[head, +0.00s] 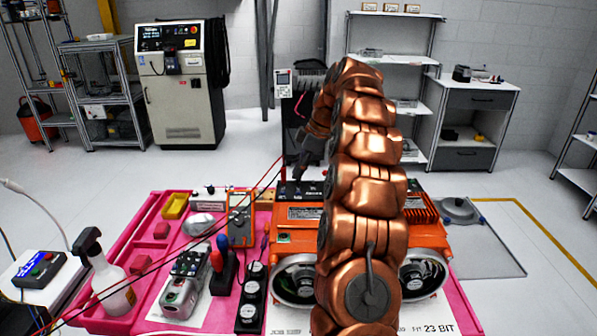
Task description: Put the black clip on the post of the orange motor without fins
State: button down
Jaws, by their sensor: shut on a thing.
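The orange motor with fins (424,211) is to the right, partly hidden behind my arm. My gripper (301,172) is dark and points down, just above the back of the finless motor's top. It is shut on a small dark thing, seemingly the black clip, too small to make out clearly. I cannot tell whether it touches a post.
A red lead (262,184) runs from near the gripper to the lower left. Floor is free beyond.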

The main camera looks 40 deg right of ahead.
jog(key=shift+f, duration=0.2)
dwell(0.6)
jog(key=c, duration=1.1)
grip_release()
jog(key=shift+o, duration=0.2)
jog(key=shift+r, duration=0.2)
jog(key=shift+r+p, duration=1.25)
jog(key=shift+r, duration=2.1)
jog(key=shift+a, duration=0.15)
